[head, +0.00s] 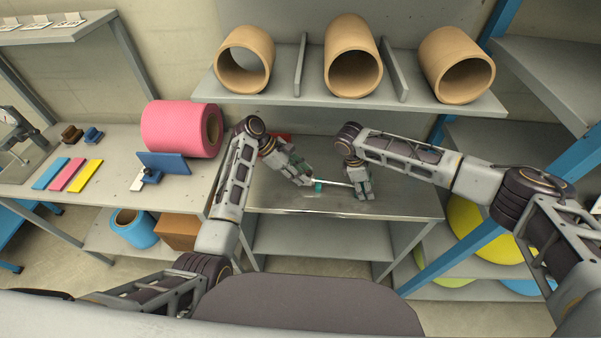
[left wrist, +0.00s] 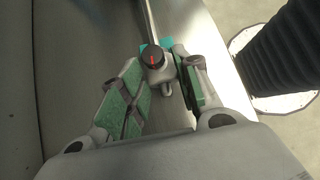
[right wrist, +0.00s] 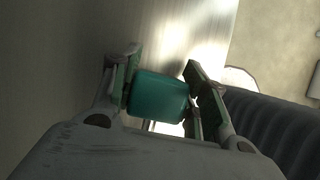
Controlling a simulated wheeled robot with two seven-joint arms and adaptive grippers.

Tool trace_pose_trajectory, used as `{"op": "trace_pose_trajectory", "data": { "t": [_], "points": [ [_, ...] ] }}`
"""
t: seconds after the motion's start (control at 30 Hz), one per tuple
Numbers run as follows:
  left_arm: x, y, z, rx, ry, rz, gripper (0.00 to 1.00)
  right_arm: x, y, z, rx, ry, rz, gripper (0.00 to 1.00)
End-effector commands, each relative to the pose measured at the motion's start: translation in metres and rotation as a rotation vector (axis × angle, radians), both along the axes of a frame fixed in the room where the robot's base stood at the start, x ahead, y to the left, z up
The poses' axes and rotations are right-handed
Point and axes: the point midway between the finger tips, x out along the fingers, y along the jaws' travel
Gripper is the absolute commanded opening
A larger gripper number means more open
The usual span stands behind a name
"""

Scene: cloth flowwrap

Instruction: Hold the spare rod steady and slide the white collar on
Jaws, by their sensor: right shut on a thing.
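The spare rod (head: 334,183) lies roughly level above the metal bench, between my grippers. It also shows as a thin grey bar in the left wrist view (left wrist: 149,18). My right gripper (head: 358,190) is shut on the rod's teal grip (right wrist: 158,94). The white collar (left wrist: 160,75), with a red and black knob, sits between the fingertips of my left gripper (left wrist: 159,62). These fingers look spread, with green pads. A teal part (head: 318,186) of the rod shows just beyond the collar. I cannot tell whether the collar is around the rod or only against its end.
The metal bench (head: 285,215) is mostly clear. A shelf (head: 290,92) with several brown tubes hangs above it. A pink roll (head: 175,128) and a blue block (head: 165,162) stand on the left table. A blue post (head: 440,240) rises at right.

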Motion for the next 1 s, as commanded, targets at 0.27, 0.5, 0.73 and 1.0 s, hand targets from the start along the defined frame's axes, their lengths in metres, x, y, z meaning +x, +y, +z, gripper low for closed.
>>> {"op": "trace_pose_trajectory", "data": {
  "t": [0.27,0.5,0.73,1.0],
  "points": [
    [0.000,0.000,0.000,0.000,0.001,-0.001,0.57,0.000,0.001,0.000,0.002,-0.001,0.001,0.08],
    [0.000,0.000,0.000,0.000,0.001,-0.001,0.57,0.000,0.001,0.000,0.001,-0.001,0.001,0.08],
    [0.001,0.007,0.007,0.000,-0.001,0.001,0.57,0.000,0.001,0.000,0.001,-0.001,0.001,0.08],
    [0.004,0.029,0.030,0.001,-0.002,0.001,0.57,0.000,0.001,0.000,0.001,-0.001,0.000,0.08]
  ]
}}
